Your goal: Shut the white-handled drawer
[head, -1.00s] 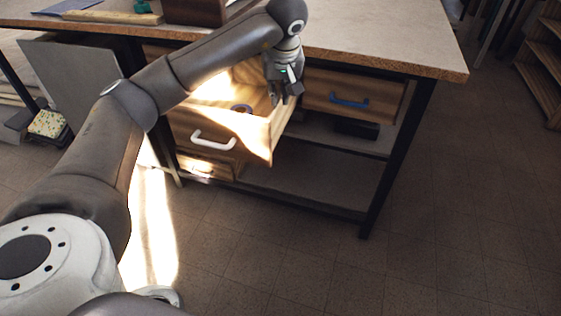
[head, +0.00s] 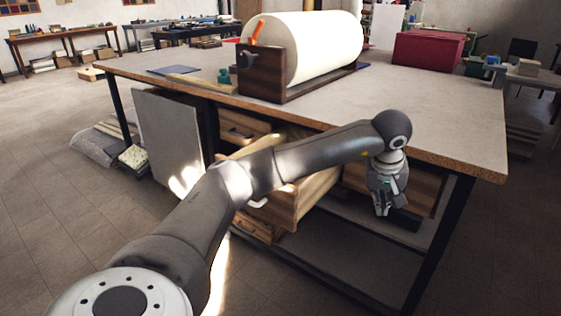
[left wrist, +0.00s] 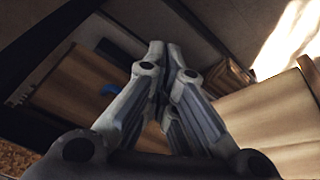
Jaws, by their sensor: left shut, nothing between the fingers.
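The white-handled drawer (head: 312,200) stands pulled out from under the workbench, its wooden side facing right. Its white handle (head: 258,203) shows partly below my left arm, which crosses in front of the drawer and hides much of its front. My left gripper (head: 382,212) hangs fingers down to the right of the drawer, apart from it, in front of the blue-handled drawer. It is shut and empty. In the left wrist view, the closed fingers (left wrist: 165,60) point away from the camera, with a wooden panel at the right. My right gripper is in neither view.
The workbench top (head: 420,125) overhangs the drawers. A blue handle (left wrist: 109,89) shows on the neighbouring drawer. A large paper roll (head: 315,48) sits in a wooden stand on top. A dark table leg (head: 440,245) stands right of the gripper. The floor in front is clear.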

